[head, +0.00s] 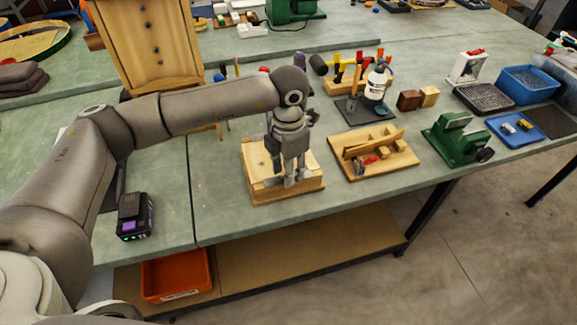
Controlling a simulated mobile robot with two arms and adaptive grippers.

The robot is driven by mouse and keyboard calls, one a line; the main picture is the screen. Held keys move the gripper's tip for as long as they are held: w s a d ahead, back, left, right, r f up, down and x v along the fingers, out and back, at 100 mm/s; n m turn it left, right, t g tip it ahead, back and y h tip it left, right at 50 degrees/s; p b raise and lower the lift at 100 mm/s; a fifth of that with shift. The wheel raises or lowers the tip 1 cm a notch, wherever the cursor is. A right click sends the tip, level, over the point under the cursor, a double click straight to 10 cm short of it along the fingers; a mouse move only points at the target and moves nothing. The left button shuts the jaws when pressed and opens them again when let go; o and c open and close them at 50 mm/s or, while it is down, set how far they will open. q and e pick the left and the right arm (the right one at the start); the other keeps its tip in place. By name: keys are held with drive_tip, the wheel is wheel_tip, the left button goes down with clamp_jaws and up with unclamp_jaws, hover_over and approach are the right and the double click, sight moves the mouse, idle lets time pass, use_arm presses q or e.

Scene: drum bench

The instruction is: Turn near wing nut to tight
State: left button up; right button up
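My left gripper (289,175) points straight down over a wooden block (256,186) on the green bench. Its fingertips are low, close to the block's top. Small grey metal parts show around the fingertips. I cannot tell a wing nut from the fingers there, and the gripper hides much of the block's middle. Whether the fingers are closed on anything is too small to tell. My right gripper is not in view.
A wooden tray (405,165) with wood pieces stands just right of the block. Beyond it is a green vise (450,140). A spray bottle (376,85) stands behind the tray. A black device (134,217) lies front left. An orange bin (172,278) sits on the lower shelf.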

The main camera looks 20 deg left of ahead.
use_arm(q)
drive_tip(key=shift+f, duration=0.3)
clamp_jaws()
idle(1.2)
unclamp_jaws()
drive_tip(key=shift+r, duration=0.1)
wheel_tip(320, 180, up, 12)
idle(0.5)
